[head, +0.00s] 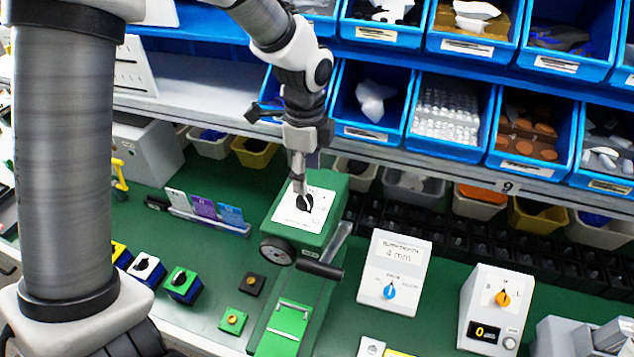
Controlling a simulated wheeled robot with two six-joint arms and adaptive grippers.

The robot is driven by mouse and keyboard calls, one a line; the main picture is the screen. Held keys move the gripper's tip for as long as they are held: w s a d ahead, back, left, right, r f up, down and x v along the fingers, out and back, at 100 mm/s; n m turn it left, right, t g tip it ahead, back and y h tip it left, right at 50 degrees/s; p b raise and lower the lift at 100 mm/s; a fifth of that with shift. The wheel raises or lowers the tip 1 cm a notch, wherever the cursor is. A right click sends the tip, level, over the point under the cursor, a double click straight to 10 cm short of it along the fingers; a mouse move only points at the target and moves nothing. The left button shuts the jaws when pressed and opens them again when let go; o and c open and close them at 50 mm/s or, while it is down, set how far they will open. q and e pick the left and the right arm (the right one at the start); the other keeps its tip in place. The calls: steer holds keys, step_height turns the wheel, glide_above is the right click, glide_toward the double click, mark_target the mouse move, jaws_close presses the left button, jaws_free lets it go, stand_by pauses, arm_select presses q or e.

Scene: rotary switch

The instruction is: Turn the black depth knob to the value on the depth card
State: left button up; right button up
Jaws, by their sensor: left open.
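The black knob (305,204) sits on a white dial plate (288,214) on top of a green machine. Its exact pointer direction is too small to read. My left gripper (299,184) points down right at the knob, its fingers open. They partly cover the knob and dial, and I cannot tell whether they touch it. My right gripper is not in view.
The green machine has a handwheel (278,251) and a lever (335,245) in front of the dial. A white box with an orange knob (503,298) stands right. Small switch boxes (184,284) stand at left. Blue bins (370,95) hang above the green bench.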

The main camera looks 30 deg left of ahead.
mark_target(306, 197)
arm_select(q)
steer(key=f, duration=0.1)
steer(key=s+f, duration=0.1)
steer(key=f, duration=0.1)
steer(key=shift+s+a+p, duration=0.15)
steer(key=shift+s+p, duration=0.15)
steer(key=shift+p, duration=0.05)
steer(key=shift+w+f, duration=0.2)
steer(key=shift+f, duration=0.45)
steer(key=shift+w+f, duration=0.15)
steer(key=shift+f, duration=0.45)
steer(key=shift+w+f, duration=0.3)
steer(key=shift+w, duration=0.05)
steer(key=shift+s, duration=0.15)
steer(key=shift+s+r, duration=0.15)
steer(key=shift+s, duration=0.05)
steer(key=c, duration=0.5)
steer(key=shift+s, duration=0.1)
steer(key=c, duration=0.6)
steer(key=shift+c, duration=0.4)
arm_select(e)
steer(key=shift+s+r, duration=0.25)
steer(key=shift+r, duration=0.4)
